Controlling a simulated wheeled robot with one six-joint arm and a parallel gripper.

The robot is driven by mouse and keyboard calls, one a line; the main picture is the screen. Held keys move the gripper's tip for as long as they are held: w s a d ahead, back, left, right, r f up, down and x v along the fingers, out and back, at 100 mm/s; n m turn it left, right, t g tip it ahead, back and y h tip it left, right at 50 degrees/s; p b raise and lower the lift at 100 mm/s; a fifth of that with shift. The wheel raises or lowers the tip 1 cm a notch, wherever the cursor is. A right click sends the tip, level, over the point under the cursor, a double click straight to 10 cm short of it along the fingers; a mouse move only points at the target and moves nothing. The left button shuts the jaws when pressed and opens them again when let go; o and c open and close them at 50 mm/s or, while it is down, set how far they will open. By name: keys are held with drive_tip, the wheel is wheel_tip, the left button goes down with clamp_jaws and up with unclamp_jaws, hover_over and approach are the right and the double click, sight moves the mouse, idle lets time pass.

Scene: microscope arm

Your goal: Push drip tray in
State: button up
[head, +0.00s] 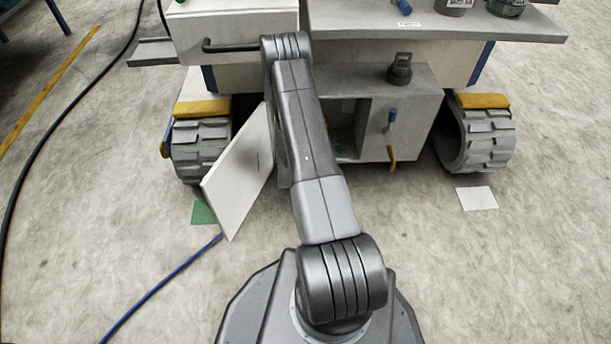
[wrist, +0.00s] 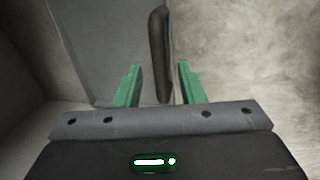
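In the head view, a flat grey tray-like piece (head: 150,53) sticks out at the left of the machine, below the white drawer (head: 232,28). I cannot tell for sure that it is the drip tray. In the wrist view, my gripper (wrist: 159,85) has its green fingers apart. A dark upright bar handle (wrist: 158,45) on a grey panel (wrist: 105,45) shows between and beyond the fingers. I cannot tell whether the fingers touch it, or which part the panel belongs to. In the head view, my gripper is hidden behind my arm.
A white door panel (head: 240,178) hangs open at the left of the low cabinet (head: 410,115). Grey tracks (head: 198,145) flank the cabinet, the other being at the right (head: 485,138). A blue cable (head: 165,280) lies on the floor. The right floor is mostly clear.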

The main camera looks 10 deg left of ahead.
drive_tip(key=shift+c, duration=0.5)
clamp_jaws()
